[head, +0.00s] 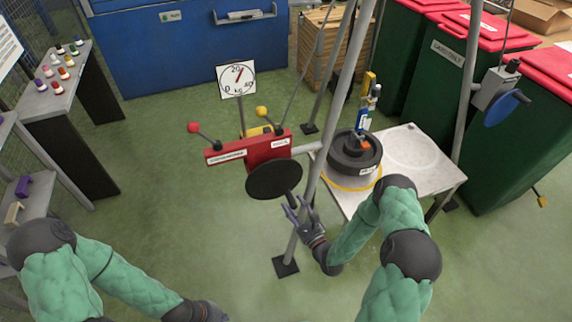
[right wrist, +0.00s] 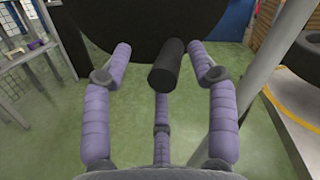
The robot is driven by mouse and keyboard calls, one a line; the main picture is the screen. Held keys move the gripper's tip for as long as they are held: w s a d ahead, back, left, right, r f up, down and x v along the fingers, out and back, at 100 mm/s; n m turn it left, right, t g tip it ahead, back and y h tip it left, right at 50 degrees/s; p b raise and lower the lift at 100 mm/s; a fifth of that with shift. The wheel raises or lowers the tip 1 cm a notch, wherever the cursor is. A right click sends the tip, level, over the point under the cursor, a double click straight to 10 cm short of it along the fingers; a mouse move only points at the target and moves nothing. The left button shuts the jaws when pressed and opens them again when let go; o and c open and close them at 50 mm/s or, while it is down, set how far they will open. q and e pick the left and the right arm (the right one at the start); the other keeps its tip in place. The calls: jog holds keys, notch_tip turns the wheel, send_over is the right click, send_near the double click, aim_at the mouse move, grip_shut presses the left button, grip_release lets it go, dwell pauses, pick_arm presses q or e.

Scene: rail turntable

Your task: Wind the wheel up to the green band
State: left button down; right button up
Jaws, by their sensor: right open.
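A black wheel (head: 273,179) faces me on the front of a red control box (head: 248,147). In the right wrist view the dark wheel (right wrist: 130,25) fills the top, and its black cylindrical handle (right wrist: 166,66) points toward the camera. My right gripper (head: 298,208) is at the wheel's lower right edge. Its purple-looking fingers (right wrist: 163,85) are spread open on both sides of the handle, with gaps, apart from it. My left gripper (head: 215,314) is at the bottom edge, partly cut off, far from the wheel. No green band can be made out.
A dial (head: 236,79) with a red needle stands behind the red box. Grey tripod legs (head: 330,120) rise beside my right gripper. A dark round weight (head: 355,156) sits on a pale table (head: 428,175). A blue-wheeled winch (head: 505,108) is at right.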

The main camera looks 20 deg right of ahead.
jog(key=s, duration=0.6)
jog(key=shift+s, duration=0.15)
dwell(0.3)
jog(key=shift+r, duration=0.1)
jog(key=shift+w+d+m+g+h+p, duration=0.1)
jog(key=shift+w+m+g+h+p, duration=0.2)
jog(key=shift+w+h+p, duration=0.75)
jog(key=shift+w+a+m+g+h+p, duration=0.1)
jog(key=shift+w+m+h+p, duration=0.3)
jog(key=shift+w, duration=1.2)
jog(key=shift+w+d+m+g+h+p, duration=0.15)
jog(key=shift+w+m+h+p, duration=0.4)
jog(key=shift+w, duration=0.8)
